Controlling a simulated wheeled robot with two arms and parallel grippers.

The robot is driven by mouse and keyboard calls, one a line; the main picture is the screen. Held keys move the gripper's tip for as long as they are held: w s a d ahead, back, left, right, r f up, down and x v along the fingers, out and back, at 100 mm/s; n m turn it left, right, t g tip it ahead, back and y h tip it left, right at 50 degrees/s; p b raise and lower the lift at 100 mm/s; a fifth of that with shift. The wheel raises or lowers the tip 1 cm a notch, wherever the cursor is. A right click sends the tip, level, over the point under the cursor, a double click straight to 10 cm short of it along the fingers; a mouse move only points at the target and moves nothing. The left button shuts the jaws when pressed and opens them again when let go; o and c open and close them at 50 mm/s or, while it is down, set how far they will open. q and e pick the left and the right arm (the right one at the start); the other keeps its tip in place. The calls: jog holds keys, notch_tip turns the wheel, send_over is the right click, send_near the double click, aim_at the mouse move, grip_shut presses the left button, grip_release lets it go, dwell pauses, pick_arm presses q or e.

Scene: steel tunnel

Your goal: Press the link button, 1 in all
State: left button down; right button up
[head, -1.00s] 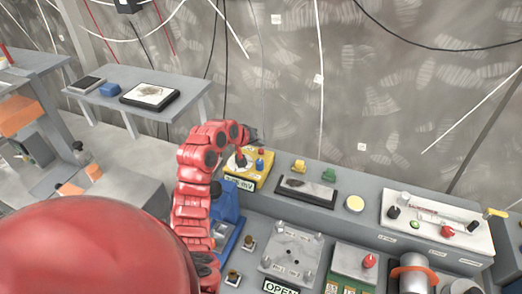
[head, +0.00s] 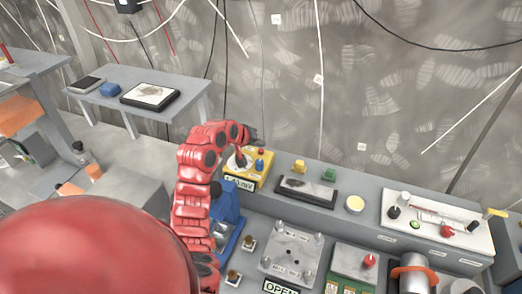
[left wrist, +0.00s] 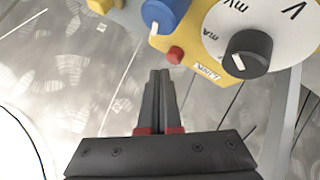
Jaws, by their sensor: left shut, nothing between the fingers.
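A yellow meter box (head: 237,183) stands at the left end of the bench's back row, its display ending in mV. In the left wrist view it shows a black dial (left wrist: 248,53) on a white face, a blue knob (left wrist: 164,14) and a small red button (left wrist: 175,54) beside a small label (left wrist: 207,72), which seems to read LINK. My left gripper (left wrist: 160,73) is shut and empty. Its tips appear just short of the red button in the picture; I cannot tell the gap. In the head view the left gripper (head: 253,137) is above the meter's back edge. My right gripper is not in view.
Right of the meter are yellow and green blocks (head: 329,174), a dark tray (head: 307,192) and a pale round disc (head: 355,204). A blue device (head: 228,208) stands in front. A side table (head: 120,93) is at left, and the grey wall rises close behind.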

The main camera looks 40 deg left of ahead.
aim_at(259, 155)
pick_arm(q)
jog(key=shift+f, duration=0.1)
jog(key=shift+f, duration=0.3)
jog(key=shift+f+b, duration=0.35)
jog(key=shift+f, duration=0.15)
dwell(0.8)
jog(key=shift+r, duration=0.15)
jog(key=shift+r+p, duration=0.5)
jog(key=shift+r, duration=0.25)
notch_tip(259, 155, up, 5)
jog(key=shift+r+p, duration=0.1)
jog(key=shift+p, duration=1)
